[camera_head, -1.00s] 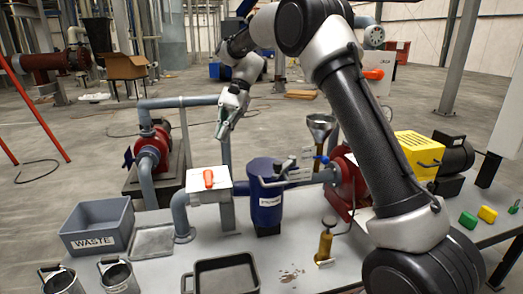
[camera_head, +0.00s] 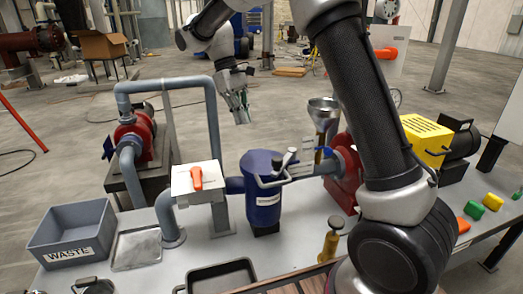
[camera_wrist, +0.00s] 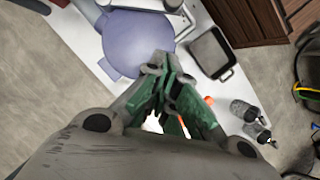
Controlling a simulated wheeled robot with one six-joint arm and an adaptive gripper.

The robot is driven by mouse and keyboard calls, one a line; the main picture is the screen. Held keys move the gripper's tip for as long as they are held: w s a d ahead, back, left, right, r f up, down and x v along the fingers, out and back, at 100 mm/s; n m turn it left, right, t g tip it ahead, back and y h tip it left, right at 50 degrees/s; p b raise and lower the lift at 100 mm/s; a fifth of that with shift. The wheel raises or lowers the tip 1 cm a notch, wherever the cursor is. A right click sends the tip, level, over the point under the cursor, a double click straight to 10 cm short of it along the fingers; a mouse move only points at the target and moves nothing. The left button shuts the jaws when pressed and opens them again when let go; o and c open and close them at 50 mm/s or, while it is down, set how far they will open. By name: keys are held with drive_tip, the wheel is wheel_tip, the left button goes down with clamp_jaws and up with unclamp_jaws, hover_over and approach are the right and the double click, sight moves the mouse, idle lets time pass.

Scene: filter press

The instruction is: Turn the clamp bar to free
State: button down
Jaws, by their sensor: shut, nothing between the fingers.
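The blue filter vessel (camera_head: 262,196) stands upright on the bench in the middle of the head view. A grey metal bar (camera_head: 268,183), which looks like the clamp bar, runs at its lid's right side. My gripper (camera_head: 241,118) is shut and empty, pointing down, and shows above and a little left of the vessel, apart from it. In the wrist view the fingertips (camera_wrist: 160,66) lie over the near edge of the vessel's round blue lid (camera_wrist: 135,38). The bar is hard to make out in the wrist view.
An orange lever (camera_head: 196,178) on a white box is left of the vessel. A funnel (camera_head: 322,115) and a red pump (camera_head: 345,178) stand to its right. A waste bin (camera_head: 72,236), a flat tray (camera_head: 137,247) and a black pan (camera_head: 221,278) are on the bench.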

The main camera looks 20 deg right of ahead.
approach(263, 170)
drive_tip(key=shift+w+a+f, duration=0.1)
drive_tip(key=shift+w+f, duration=0.1)
drive_tip(key=shift+f, duration=0.35)
drive_tip(key=shift+w+f, duration=0.2)
drive_tip(key=shift+f, duration=0.3)
drive_tip(key=shift+s+d+f, duration=0.25)
drive_tip(key=shift+s+d, duration=0.45)
drive_tip(key=shift+s, duration=0.3)
drive_tip(key=shift+s+d, duration=0.5)
drive_tip(key=shift+s, duration=0.15)
drive_tip(key=shift+s+n, duration=0.15)
drive_tip(key=shift+n, duration=0.15)
